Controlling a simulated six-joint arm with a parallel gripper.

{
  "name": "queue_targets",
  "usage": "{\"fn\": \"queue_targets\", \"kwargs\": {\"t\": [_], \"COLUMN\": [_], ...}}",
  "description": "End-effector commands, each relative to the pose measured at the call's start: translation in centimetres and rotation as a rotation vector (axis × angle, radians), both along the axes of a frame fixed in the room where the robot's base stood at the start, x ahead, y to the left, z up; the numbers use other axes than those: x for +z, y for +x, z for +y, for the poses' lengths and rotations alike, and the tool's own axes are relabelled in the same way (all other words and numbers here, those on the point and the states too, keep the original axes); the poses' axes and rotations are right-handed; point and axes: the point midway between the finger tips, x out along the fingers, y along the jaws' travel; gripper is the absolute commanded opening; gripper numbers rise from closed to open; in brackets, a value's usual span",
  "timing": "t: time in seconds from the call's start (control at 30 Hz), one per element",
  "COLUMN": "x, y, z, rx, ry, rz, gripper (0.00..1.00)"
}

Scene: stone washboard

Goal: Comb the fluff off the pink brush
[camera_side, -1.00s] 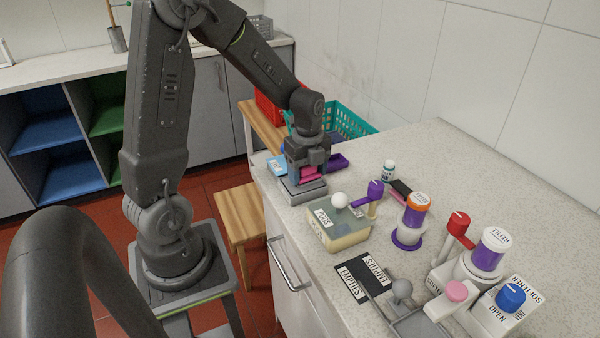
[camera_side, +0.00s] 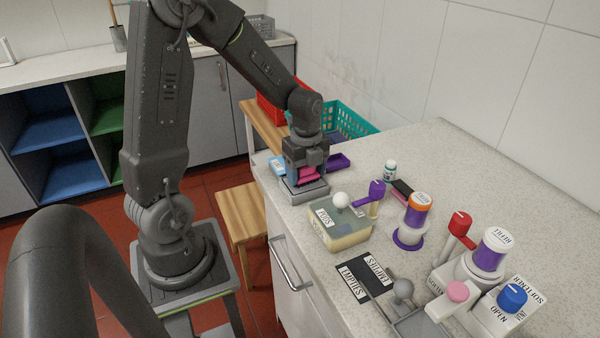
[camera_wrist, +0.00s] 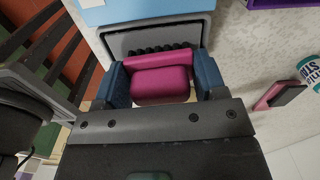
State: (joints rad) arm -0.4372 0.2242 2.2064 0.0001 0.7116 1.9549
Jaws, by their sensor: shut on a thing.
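The pink brush (camera_wrist: 160,84) is between the blue-padded jaws of my gripper (camera_wrist: 164,88), which is shut on it. In the side view the pink brush (camera_side: 308,173) shows just below my gripper (camera_side: 306,168). The brush is at the grey comb tray (camera_wrist: 152,37), whose row of dark teeth shows right beside the brush in the wrist view. The tray (camera_side: 305,190) sits near the counter's left edge. The brush's underside is hidden, so I cannot tell how much fluff is on it or whether it touches the teeth.
A light blue labelled box (camera_side: 277,166) and a purple tray (camera_side: 338,162) lie close to the comb tray. A tablet box with a white knob (camera_side: 341,200) stands in front. A pink and black brush (camera_side: 402,189) and small bottle (camera_side: 390,171) lie right. Dispensers crowd the front right.

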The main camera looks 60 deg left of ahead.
Motion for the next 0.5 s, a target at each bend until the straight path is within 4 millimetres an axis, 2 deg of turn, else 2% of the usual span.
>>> {"fn": "queue_targets", "kwargs": {"t": [0.23,0.3,0.37,0.5], "x": [-0.1,0.4,2.2,3.2], "y": [2.1,2.0,2.0,1.9], "z": [0.0,0.0,0.0,0.0], "rx": [0.0,0.001,0.001,0.001], "ry": [0.0,0.001,0.003,0.001], "rz": [0.0,-0.002,-0.008,-0.003], "gripper": [0.39,0.39,0.39,0.39]}}
